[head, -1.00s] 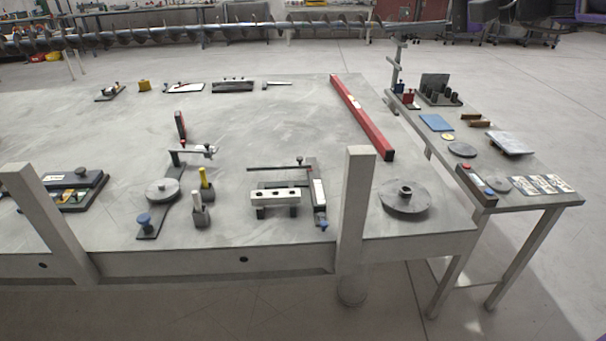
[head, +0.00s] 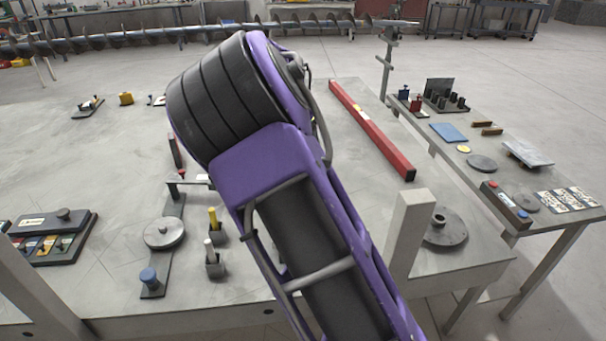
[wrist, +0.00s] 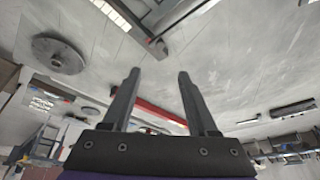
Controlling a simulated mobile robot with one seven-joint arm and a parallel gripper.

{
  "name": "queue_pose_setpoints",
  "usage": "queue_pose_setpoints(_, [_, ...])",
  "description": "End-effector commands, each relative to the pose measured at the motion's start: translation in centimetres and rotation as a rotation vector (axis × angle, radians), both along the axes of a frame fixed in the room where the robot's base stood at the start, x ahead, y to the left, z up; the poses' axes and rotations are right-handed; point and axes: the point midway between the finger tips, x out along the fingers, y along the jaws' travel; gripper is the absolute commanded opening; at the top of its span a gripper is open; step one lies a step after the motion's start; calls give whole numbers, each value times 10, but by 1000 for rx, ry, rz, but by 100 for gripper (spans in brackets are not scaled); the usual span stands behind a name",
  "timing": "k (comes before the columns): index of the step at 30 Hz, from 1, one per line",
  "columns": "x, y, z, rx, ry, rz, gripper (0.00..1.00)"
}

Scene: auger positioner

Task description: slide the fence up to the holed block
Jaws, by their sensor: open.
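My gripper (wrist: 158,74) is open and empty in the wrist view, its two dark fingers apart with only the grey bench and distant items beyond them. In the head view my purple and black arm covers the middle of the bench. It hides the holed block and the fence assembly beside it. At the top of the wrist view, a dark rail with a pale strip (wrist: 118,12) is partly cut off. It may belong to the fence assembly, but I cannot tell. The holed block is not identifiable in the wrist view.
A long red beam (head: 372,128) lies along the bench's right side. A hubbed disc (head: 442,226) sits near the right front corner, by an upright post (head: 407,240). A round plate fixture (head: 164,233) and two small holders (head: 215,262) stand left of my arm.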

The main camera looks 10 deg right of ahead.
Motion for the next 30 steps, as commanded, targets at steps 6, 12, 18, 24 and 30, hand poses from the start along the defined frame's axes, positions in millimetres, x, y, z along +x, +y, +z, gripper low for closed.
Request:
queue_pose_setpoints(6, [5, -5, -15, -38, 9, -7, 59])
queue_pose_setpoints(12, [12, -13, -42, -38, 11, -9, 59])
queue_pose_setpoints(18, [24, -25, -83, -37, 12, -9, 59])
queue_pose_setpoints(24, [36, -36, -123, -36, 11, -10, 59])
queue_pose_setpoints(30, [47, -45, -154, -36, 9, -8, 59])
